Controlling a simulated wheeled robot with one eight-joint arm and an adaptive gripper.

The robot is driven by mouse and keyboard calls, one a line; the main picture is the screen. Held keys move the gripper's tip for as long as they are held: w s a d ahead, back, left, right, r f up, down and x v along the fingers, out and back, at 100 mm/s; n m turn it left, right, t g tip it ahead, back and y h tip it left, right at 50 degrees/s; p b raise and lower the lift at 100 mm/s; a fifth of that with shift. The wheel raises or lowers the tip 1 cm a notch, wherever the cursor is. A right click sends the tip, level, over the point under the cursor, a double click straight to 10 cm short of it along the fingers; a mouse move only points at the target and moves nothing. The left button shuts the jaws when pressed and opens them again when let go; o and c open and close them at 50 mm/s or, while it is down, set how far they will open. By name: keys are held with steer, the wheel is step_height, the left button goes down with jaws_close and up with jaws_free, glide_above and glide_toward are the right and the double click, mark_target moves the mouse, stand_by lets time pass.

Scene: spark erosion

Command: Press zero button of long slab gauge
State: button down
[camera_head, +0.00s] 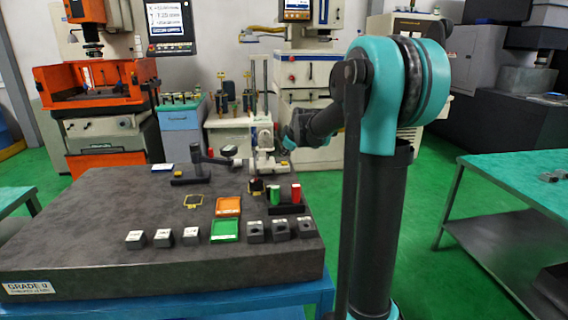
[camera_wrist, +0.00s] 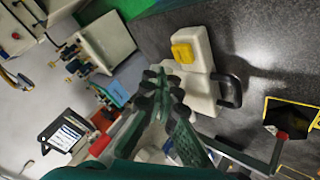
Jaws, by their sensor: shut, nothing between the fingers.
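In the wrist view a cream, slab-like body (camera_wrist: 198,72) with a raised yellow button (camera_wrist: 184,53) lies on the dark plate; a black handle-like loop (camera_wrist: 232,92) is at its side. I cannot read any label, so I cannot confirm that it is the long slab gauge. My gripper (camera_wrist: 164,78) is shut and empty; its fingertips appear beside the cream body, below the yellow button in the picture, and partly cover the body. Whether they touch it is unclear. In the head view a white gauge stand (camera_head: 262,136) rises at the plate's back edge, with my forearm just right of it.
A dark stand (camera_head: 190,179) is at the back left. A teal table (camera_head: 520,180) stands at right.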

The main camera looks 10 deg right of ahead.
mark_target(285, 163)
steer(key=shift+r, duration=2.05)
